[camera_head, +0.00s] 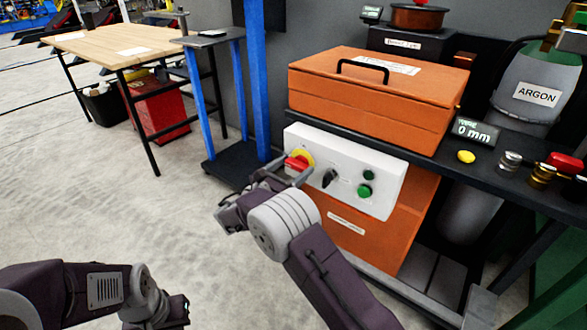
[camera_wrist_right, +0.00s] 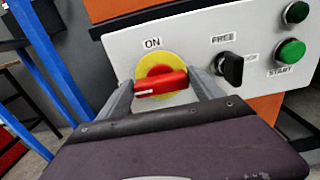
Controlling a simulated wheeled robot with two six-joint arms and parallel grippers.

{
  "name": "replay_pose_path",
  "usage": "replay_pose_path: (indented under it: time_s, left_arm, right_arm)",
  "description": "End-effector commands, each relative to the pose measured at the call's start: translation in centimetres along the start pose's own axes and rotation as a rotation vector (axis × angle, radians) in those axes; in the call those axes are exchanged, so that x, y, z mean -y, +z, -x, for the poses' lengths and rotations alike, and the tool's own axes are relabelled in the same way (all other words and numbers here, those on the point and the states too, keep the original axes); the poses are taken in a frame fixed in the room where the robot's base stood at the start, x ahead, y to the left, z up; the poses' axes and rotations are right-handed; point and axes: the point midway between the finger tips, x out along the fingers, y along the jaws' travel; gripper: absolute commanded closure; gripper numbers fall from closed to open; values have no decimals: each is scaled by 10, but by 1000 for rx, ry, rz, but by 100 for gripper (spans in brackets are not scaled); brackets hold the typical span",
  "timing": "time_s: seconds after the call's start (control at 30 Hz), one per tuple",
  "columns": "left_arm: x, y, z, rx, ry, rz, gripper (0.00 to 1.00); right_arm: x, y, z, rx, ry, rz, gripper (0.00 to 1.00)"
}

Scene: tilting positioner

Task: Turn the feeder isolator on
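The feeder isolator is a red rotary handle on a yellow disc (camera_head: 299,161) at the left end of a white control panel. In the right wrist view the red handle (camera_wrist_right: 162,83) lies nearly level, with a white mark at its left end. The "ON" label sits above the disc. My right gripper (camera_head: 287,171) is at the isolator, its fingers spread on either side of the handle. In the wrist view the fingers (camera_wrist_right: 163,88) are close to the handle's two ends; I cannot tell whether they touch. My left arm shows at bottom left, its fingers out of view.
Right of the isolator are a black selector knob (camera_wrist_right: 231,68) under "FREE" and green buttons (camera_wrist_right: 290,51). The panel (camera_head: 384,186) is on an orange cabinet below a dark shelf with an orange box (camera_head: 375,95). A blue post (camera_head: 257,80) stands left; open floor lies beyond.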

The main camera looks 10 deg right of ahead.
Motion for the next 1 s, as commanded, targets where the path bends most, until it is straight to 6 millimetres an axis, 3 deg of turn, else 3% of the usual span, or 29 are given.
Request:
replay_pose_path:
  time_s: [0.03, 0.13, 0.57, 1.0]
  left_arm:
    - [0, 0, 0, 0, 0, 0, 100]
    - [0, 0, 0, 0, 0, 0, 100]
    - [0, 0, -2, 0, 0, 0, 100]
    - [0, 2, -16, 0, 0, 0, 100]
  right_arm:
    - [0, 0, 0, 0, 0, 0, 42]
    - [0, 0, 0, 0, 0, 0, 68]
    - [1, -1, 0, 0, 0, -109, 68]
    - [3, -4, 0, -1, 0, -503, 68]
